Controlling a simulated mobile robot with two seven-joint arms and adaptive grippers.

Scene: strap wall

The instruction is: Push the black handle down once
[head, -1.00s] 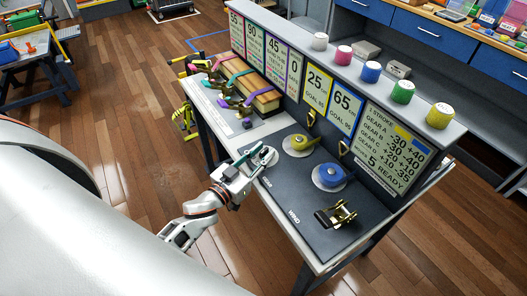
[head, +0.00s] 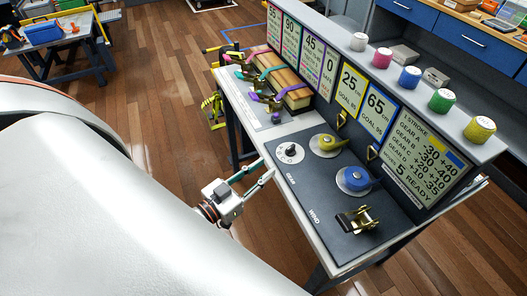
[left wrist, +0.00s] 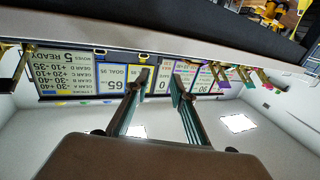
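A ratchet (head: 357,219) with brass-coloured metal parts and a black handle part sits on the dark panel near "WIND", at the front right of the bench in the head view. Its handle position is too small to tell exactly. My left gripper (head: 266,168) is open and empty at the bench's near left edge, beside the gear dial and well left of the ratchet. In the left wrist view my left gripper (left wrist: 156,88) shows its two fingers apart with nothing between them; that view is upside down. My right gripper is not in view.
A round gear dial (head: 289,152), a yellow spool (head: 326,145) and a blue spool (head: 354,179) stand on the panel. An upright sign board (head: 377,112) closes off the back. Coloured straps lie over wooden blocks (head: 286,82) at the far end.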

